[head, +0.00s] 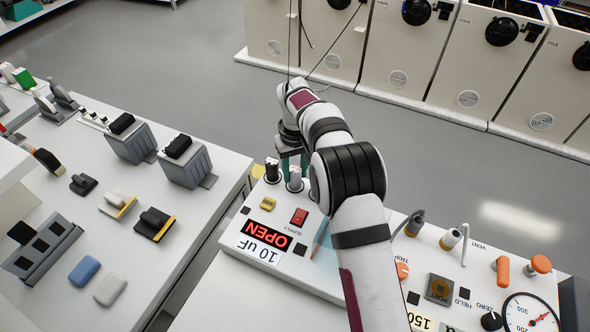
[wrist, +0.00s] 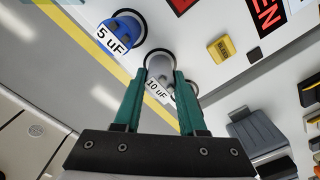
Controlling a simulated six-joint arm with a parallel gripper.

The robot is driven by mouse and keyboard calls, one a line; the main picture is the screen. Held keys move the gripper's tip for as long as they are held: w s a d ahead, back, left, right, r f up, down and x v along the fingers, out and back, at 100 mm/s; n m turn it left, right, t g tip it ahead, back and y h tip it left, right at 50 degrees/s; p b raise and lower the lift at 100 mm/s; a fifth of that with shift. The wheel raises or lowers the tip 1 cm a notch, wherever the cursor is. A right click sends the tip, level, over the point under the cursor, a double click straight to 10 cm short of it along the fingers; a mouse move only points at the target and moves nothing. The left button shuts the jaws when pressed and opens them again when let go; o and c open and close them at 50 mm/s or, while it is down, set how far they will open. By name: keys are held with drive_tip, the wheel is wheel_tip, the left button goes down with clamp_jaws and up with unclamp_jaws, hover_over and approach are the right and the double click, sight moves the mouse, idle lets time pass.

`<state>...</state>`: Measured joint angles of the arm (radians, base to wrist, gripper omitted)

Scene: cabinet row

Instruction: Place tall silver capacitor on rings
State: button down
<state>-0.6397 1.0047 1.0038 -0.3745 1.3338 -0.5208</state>
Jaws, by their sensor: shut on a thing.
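The silver capacitor (wrist: 159,72), labelled 10 uF, is between the teal fingers of my gripper (wrist: 165,82), which are shut on it. In the head view my gripper (head: 293,163) points down at the far left corner of the panel, with a silver cylinder (head: 294,183) below its fingers. A black ring (wrist: 147,53) shows around the far end of the silver capacitor; I cannot tell whether it is seated there. A blue capacitor (wrist: 120,32), labelled 5 uF, stands beside it at another black ring. Something round behind my right finger is mostly hidden.
Knobs and a gauge (head: 530,315) are at the right. A crowded side bench (head: 165,225) stands left. White cabinets (head: 400,50) line the back.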

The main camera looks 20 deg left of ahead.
sight(295, 169)
drive_tip(key=shift+c, duration=2.4)
unclamp_jaws()
wheel_tip(295, 169, up, 12)
drive_tip(key=s+d+r+m, duration=0.3)
drive_tip(key=d+r, duration=0.1)
drive_tip(key=d, duration=0.4)
drive_tip(key=s+d+r+m, duration=0.3)
drive_tip(key=s+d+r, duration=0.1)
drive_tip(key=d, duration=0.5)
drive_tip(key=s+d+f+m, duration=0.2)
drive_tip(key=s+d+m, duration=0.1)
drive_tip(key=s, duration=0.4)
drive_tip(key=s+d+f+m+y, duration=0.1)
drive_tip(key=s+d, duration=0.3)
drive_tip(key=s, duration=0.4)
drive_tip(key=s+d+f+m, duration=0.3)
drive_tip(key=s+d+m, duration=0.1)
drive_tip(key=s, duration=0.4)
drive_tip(key=shift+d+m+y, duration=0.3)
drive_tip(key=shift+y, duration=0.1)
